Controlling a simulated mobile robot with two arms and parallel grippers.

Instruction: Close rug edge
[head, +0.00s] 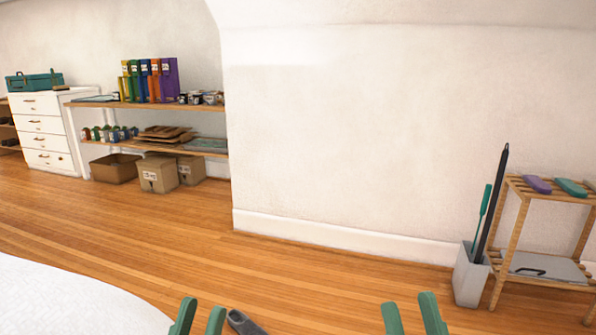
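A white, finely textured surface (65,300) with a curved edge fills the bottom left corner of the head view. It looks like a round rug, but only part of it shows, and I see no clearly folded edge on it. My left gripper (203,307) is at the bottom, just right of the white surface in the picture. Its two green fingers are apart with nothing between them. My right gripper (408,301) is at the bottom, further right over the wood floor. Its green fingers are also apart and empty.
A dark grey elongated object (243,322) shows beside my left gripper, cut off below. A grey bin (470,278) and a slatted wooden rack (512,232) stand at right. Cardboard boxes (158,174), shelves (150,105) and white drawers (42,132) are at back left. The middle floor (290,278) is clear.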

